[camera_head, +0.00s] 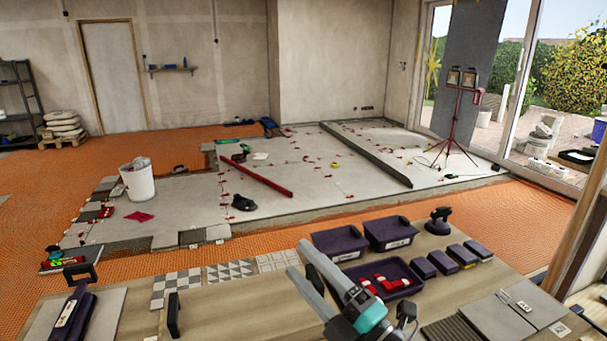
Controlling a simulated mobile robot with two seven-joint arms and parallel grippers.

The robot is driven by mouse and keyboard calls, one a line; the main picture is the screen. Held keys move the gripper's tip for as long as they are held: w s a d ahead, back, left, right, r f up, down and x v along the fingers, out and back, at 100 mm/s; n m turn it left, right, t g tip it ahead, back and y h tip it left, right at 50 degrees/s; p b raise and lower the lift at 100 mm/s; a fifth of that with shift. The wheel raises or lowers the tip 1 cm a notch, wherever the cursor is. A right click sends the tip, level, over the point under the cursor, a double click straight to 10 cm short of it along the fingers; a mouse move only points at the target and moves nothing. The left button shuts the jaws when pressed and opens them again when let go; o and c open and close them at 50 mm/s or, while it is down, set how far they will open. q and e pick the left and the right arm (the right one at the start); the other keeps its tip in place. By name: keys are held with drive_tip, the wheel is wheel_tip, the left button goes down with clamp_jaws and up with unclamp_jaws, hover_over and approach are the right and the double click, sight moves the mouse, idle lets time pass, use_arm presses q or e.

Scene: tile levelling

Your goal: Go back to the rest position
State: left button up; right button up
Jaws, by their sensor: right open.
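My right gripper (299,258) is above the front workbench (235,310), its two grey fingers pointing up and to the left. The fingers are apart with nothing seen between them. The teal part of my right arm (370,318) is behind them, lower in the picture. A dark tray (412,282) holding red pieces is just right of this arm. My left gripper is not in view.
Two dark bins (340,243) (391,232), several dark boxes (443,262) and a dark tool (438,220) stand on the bench's right half. Patterned tile samples (230,271) lie along its far edge. Beyond is a partly tiled floor (300,175) with a white bucket (138,182).

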drive_tip(key=s+d+f+m+g+h, duration=0.2)
drive_tip(key=s+d+f+m+h, duration=0.1)
drive_tip(key=d+f+m+h, duration=1.4)
drive_tip(key=s+f+m+g+y, duration=0.1)
drive_tip(key=s+f+m+g, duration=0.15)
drive_tip(key=s, duration=0.35)
drive_tip(key=s+a+f+m+g+y, duration=0.1)
drive_tip(key=s+f+g, duration=0.25)
drive_tip(key=s, duration=0.25)
drive_tip(key=s+f+m+g+y, duration=0.1)
drive_tip(key=s+f+m+g, duration=0.1)
drive_tip(key=s+g, duration=0.35)
drive_tip(key=s+f, duration=0.3)
drive_tip(key=f, duration=1.9)
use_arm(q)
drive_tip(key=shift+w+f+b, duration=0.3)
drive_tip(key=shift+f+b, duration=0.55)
use_arm(e)
drive_tip(key=s+d+f+g, duration=0.1)
drive_tip(key=s+d+f, duration=0.1)
drive_tip(key=s+f, duration=1.3)
drive_tip(key=shift+f, duration=0.15)
